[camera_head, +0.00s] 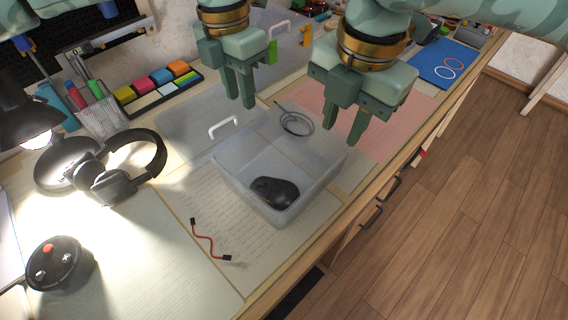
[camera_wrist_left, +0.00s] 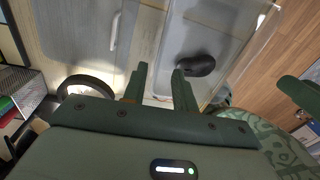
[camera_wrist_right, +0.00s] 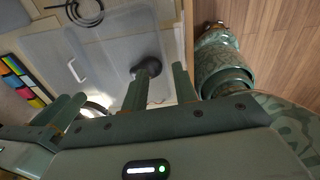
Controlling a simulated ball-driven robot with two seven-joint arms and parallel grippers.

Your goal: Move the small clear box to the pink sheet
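The small clear box (camera_head: 322,172) stands open on the desk, with a black mouse (camera_head: 274,192) inside. It also shows in the left wrist view (camera_wrist_left: 232,45) and the right wrist view (camera_wrist_right: 118,48). The pink sheet (camera_head: 398,118) lies further back to the right, partly hidden by my right gripper. My right gripper (camera_head: 344,142) is open and empty, above the area between the box and the sheet. My left gripper (camera_head: 241,102) is open and empty, above and behind the box, over a translucent lid-like panel. Neither gripper visibly touches the box.
The translucent panel (camera_head: 190,118) has a white handle (camera_head: 223,127). A coiled cable (camera_head: 297,122) is at the box's far side; whether inside is unclear. A red cable (camera_head: 208,238) lies on paper in front. Headphones (camera_head: 105,180) and a lamp (camera_head: 22,115) are left. The desk's edge runs along the right.

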